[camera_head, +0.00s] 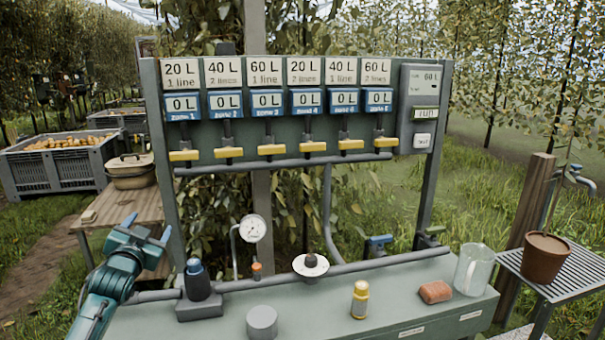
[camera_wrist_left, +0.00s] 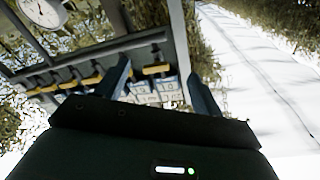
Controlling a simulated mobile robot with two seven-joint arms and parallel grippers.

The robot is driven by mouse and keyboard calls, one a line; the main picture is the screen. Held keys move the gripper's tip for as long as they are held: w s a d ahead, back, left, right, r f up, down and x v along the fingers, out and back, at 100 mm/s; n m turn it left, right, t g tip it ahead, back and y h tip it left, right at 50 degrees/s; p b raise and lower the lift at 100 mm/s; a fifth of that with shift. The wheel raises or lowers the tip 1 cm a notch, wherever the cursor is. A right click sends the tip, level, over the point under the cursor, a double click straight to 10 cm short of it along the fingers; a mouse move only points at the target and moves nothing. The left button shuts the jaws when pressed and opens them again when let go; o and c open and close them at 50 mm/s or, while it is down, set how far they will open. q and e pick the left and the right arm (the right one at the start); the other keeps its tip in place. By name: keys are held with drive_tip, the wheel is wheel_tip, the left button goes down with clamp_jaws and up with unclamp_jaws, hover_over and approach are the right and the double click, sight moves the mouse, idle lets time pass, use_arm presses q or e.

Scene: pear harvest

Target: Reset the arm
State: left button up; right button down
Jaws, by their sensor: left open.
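My left gripper (camera_head: 147,228) is at the left side of the head view, raised beside the left end of the bench. Its two fingers are spread apart with nothing between them. In the left wrist view the open fingers (camera_wrist_left: 160,86) point toward the valve panel, which appears tilted there. The green panel (camera_head: 280,135) stands upright behind the bench, with yellow valve handles (camera_head: 270,150) in a row under blue and white labels. My right gripper is not in view.
The bench (camera_head: 400,300) holds a dark blue-topped device (camera_head: 197,280), a grey cylinder (camera_head: 262,322), a yellow bottle (camera_head: 360,299), a reddish block (camera_head: 435,292) and a clear jug (camera_head: 473,270). A wooden table (camera_head: 130,207) with a lidded pot (camera_head: 131,172) stands left. A potted plant (camera_head: 545,258) stands right.

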use_arm(q)
drive_tip(key=s+d+f+g+h, duration=0.2)
drive_tip(key=s+d+f, duration=0.4)
drive_tip(key=f, duration=0.4)
drive_tip(key=s+d+f+g+h, duration=0.1)
drive_tip(key=s+d+f+g, duration=0.1)
drive_tip(key=s+d+f, duration=0.5)
drive_tip(key=s+d+f+g+h, duration=0.1)
drive_tip(key=s+d+f, duration=0.3)
drive_tip(key=s, duration=0.9)
drive_tip(key=s+d+f+n+g+h, duration=0.1)
drive_tip(key=s+d+f, duration=0.3)
drive_tip(key=s, duration=0.9)
wheel_tip(320, 180, down, 3)
drive_tip(key=shift+s+d+f+g, duration=0.15)
drive_tip(key=shift+s+g, duration=0.2)
drive_tip(key=shift+g, duration=0.45)
